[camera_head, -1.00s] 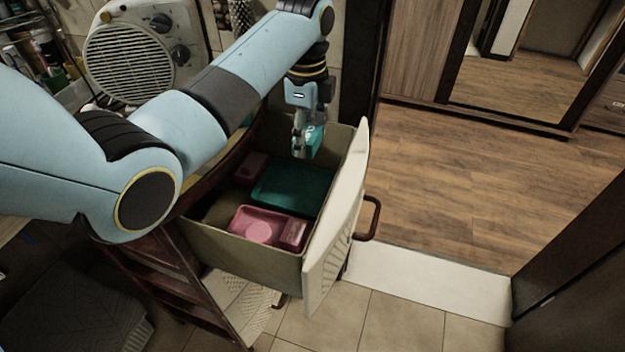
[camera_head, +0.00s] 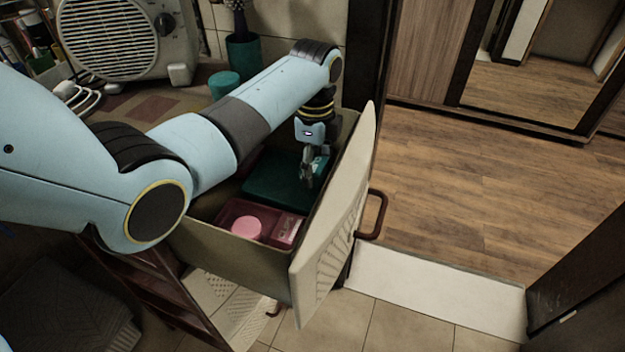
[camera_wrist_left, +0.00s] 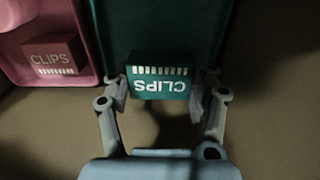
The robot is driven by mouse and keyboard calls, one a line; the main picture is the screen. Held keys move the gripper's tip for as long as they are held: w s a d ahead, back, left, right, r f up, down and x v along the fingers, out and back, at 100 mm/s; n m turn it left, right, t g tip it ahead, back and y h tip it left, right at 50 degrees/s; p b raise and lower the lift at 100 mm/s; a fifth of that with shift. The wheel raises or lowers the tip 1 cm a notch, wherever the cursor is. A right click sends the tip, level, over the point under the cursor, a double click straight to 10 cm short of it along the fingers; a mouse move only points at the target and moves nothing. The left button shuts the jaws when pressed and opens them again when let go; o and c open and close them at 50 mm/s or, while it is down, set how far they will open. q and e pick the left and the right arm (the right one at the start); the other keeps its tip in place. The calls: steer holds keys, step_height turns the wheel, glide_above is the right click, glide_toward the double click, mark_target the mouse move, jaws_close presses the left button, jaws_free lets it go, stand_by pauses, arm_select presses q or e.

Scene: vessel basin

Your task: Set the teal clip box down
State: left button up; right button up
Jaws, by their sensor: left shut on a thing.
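My left gripper (camera_head: 308,178) is down inside the open drawer and shut on the teal clip box (camera_head: 321,166). In the left wrist view the teal clip box (camera_wrist_left: 160,78) sits between the two fingers (camera_wrist_left: 160,90), its "CLIPS" label upside down. The teal tray (camera_head: 268,187) lies in the drawer; in the wrist view this tray (camera_wrist_left: 108,25) shows behind the box. The box overlaps the tray's near end in that view. I cannot tell whether it touches the tray. My right gripper is not in view.
A pink tray (camera_head: 228,212) beside the teal one holds a pink round item (camera_head: 246,227) and a pink clip box (camera_wrist_left: 55,56). The drawer front (camera_head: 340,215) stands close to my gripper on the right. A fan heater (camera_head: 115,35) and teal pots are at the back left.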

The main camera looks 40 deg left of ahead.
mark_target(314, 179)
arm_select(q)
step_height(314, 179, down, 4)
steer(key=shift+r+b, duration=0.2)
steer(key=shift+b, duration=0.2)
steer(key=shift+f, duration=0.1)
steer(key=o, duration=1.1)
steer(key=shift+f, duration=0.1)
steer(key=shift+o, duration=0.2)
step_height(314, 179, up, 12)
steer(key=shift+r+p, duration=0.15)
steer(key=shift+p, duration=0.8)
